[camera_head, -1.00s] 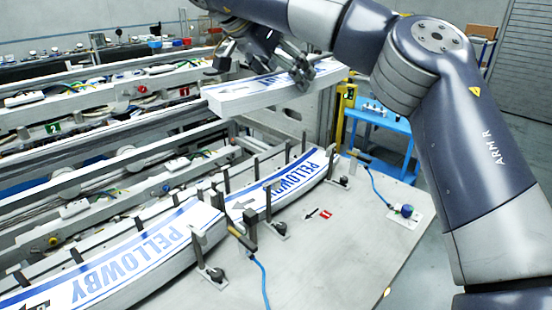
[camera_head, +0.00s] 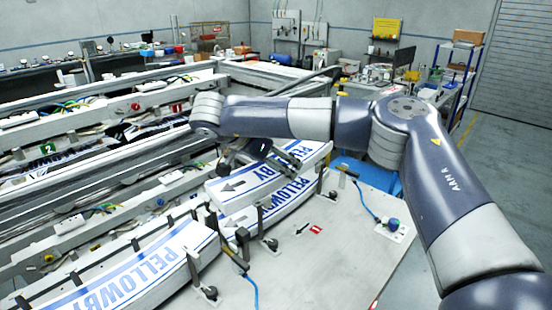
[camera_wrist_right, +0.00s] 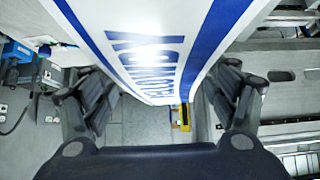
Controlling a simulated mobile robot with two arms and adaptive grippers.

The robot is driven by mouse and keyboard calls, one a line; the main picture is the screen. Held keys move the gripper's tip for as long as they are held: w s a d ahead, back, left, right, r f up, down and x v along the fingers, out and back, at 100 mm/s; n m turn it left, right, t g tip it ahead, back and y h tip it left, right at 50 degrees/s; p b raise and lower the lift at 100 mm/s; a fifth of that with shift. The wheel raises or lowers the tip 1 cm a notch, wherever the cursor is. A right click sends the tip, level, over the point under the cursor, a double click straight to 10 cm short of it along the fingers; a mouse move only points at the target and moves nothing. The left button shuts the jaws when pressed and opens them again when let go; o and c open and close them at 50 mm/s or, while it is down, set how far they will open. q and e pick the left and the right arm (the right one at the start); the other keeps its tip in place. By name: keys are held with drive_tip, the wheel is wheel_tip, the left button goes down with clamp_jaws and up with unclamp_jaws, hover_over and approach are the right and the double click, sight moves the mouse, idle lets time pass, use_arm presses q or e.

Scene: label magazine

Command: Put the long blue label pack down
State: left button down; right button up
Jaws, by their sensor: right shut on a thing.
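The long blue label pack (camera_head: 240,186), white with blue stripes and lettering, is in my right gripper (camera_head: 262,153). It is just above a similar pack (camera_head: 288,200) in the magazine lane and overlaps it in the picture; whether they touch I cannot tell. In the right wrist view the held pack (camera_wrist_right: 150,45) runs between the two fingers of my right gripper (camera_wrist_right: 160,88), which is shut on it. The forearm and wrist partly hide the gripper in the head view. My left gripper is not in view.
Another PELLOWBY pack (camera_head: 140,265) lies in the lane at the lower left. Upright guide posts (camera_head: 240,240) and clamps (camera_head: 205,290) stand along the lane's near edge. The grey table plate (camera_head: 330,255) is mostly bare, with a blue cable (camera_head: 368,208) on its right.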

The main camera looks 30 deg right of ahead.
drive_tip(key=shift+w+f, duration=0.1)
drive_tip(key=shift+f, duration=0.15)
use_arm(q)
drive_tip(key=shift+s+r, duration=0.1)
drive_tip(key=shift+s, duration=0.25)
use_arm(e)
drive_tip(key=shift+f, duration=0.15)
drive_tip(key=o, duration=1.6)
drive_tip(key=shift+f, duration=0.1)
drive_tip(key=shift+c, duration=0.2)
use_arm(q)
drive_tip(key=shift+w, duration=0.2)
use_arm(e)
drive_tip(key=shift+r, duration=0.2)
